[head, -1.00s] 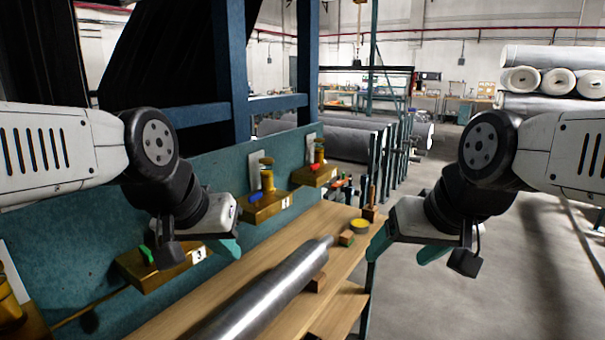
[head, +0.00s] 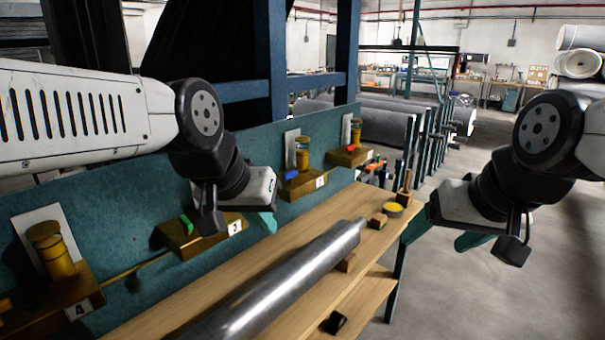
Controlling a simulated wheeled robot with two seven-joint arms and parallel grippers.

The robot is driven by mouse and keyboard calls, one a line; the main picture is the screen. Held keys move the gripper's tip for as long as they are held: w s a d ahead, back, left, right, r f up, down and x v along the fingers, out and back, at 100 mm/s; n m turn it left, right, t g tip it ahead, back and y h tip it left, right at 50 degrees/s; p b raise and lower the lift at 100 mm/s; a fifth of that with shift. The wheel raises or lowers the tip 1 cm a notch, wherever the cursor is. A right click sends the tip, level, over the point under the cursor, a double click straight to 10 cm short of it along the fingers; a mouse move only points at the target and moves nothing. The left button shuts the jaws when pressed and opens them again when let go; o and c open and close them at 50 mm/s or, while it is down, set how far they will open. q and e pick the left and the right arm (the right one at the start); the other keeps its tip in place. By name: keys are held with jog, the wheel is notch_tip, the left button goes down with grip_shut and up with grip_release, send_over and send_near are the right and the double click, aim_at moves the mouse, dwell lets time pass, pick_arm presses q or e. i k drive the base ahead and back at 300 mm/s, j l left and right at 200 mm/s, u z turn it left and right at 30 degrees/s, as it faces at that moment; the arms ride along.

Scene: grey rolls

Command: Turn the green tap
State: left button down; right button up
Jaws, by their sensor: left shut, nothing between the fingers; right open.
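The green tap (head: 187,224) is a small green lever on a brass block (head: 180,240) with a white label 3, fixed to the teal panel. My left gripper (head: 266,223) is shut and empty, its teal fingertips to the right of the tap and apart from it in the picture. My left wrist hangs just right of the tap and covers part of its block. My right gripper (head: 445,234) is open and empty, far to the right beyond the bench edge.
More brass blocks are on the panel: one with a blue lever (head: 290,176), one with a red lever (head: 350,149), and one labelled 4 (head: 70,300) at lower left. A steel roller (head: 290,280) lies along the wooden bench (head: 215,272). Open floor is at right.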

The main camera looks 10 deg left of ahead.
aim_at(187, 226)
jog(key=u, duration=1.35)
